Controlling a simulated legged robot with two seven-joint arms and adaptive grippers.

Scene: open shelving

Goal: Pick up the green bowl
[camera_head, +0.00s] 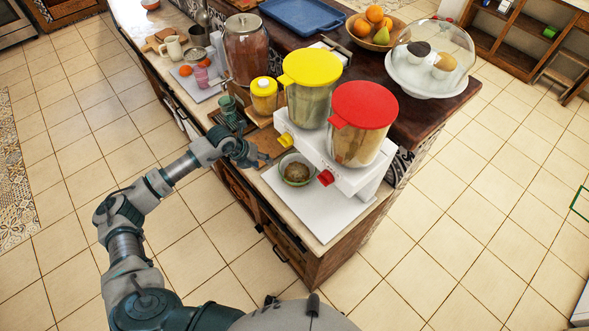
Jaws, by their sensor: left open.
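A small bowl with a greenish rim (284,162) and brown contents sits on the white board (333,212) beneath the cereal dispenser, near the counter's left edge. My left gripper (257,158) is open and empty. It is at the counter edge, to the left of the bowl and apart from it. My left arm reaches in from the lower left. My right gripper is not in view.
The white dispenser (352,178) with yellow-lidded (312,66) and red-lidded (365,104) jars stands just right of the bowl. A yellow jar (264,96) and a green cup (226,104) stand behind the gripper. The board's front is clear.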

